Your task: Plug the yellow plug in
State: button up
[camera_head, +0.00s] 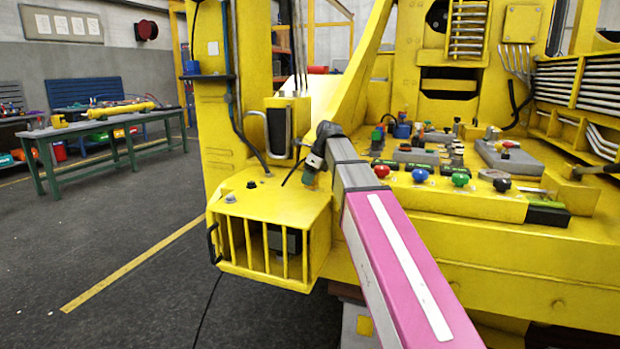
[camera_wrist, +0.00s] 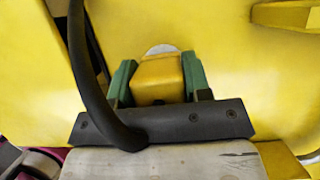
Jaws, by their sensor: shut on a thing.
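In the wrist view, the yellow plug (camera_wrist: 158,80) sits between the green fingers of my gripper (camera_wrist: 158,72), which is shut on it. A pale round shape (camera_wrist: 162,48) shows just beyond the plug, against a yellow surface; I cannot tell whether the plug touches it. In the head view, my gripper (camera_head: 310,172) is at the end of my pink and grey arm, close to the yellow machine (camera_head: 275,205) above its barred box. The plug is too small or hidden to make out there.
A control panel with coloured knobs (camera_head: 460,179) and levers lies right of my arm. A barred opening (camera_head: 262,250) is below my gripper. A green workbench (camera_head: 100,124) with tools stands far left. The floor between is clear. A black cable or hose (camera_wrist: 88,85) curves across the wrist view.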

jog(key=shift+f, duration=0.85)
dwell(0.5)
jog(key=o, duration=1.1)
jog(key=v, duration=1)
jog(key=shift+r, duration=0.4)
jog(key=shift+d, duration=0.1)
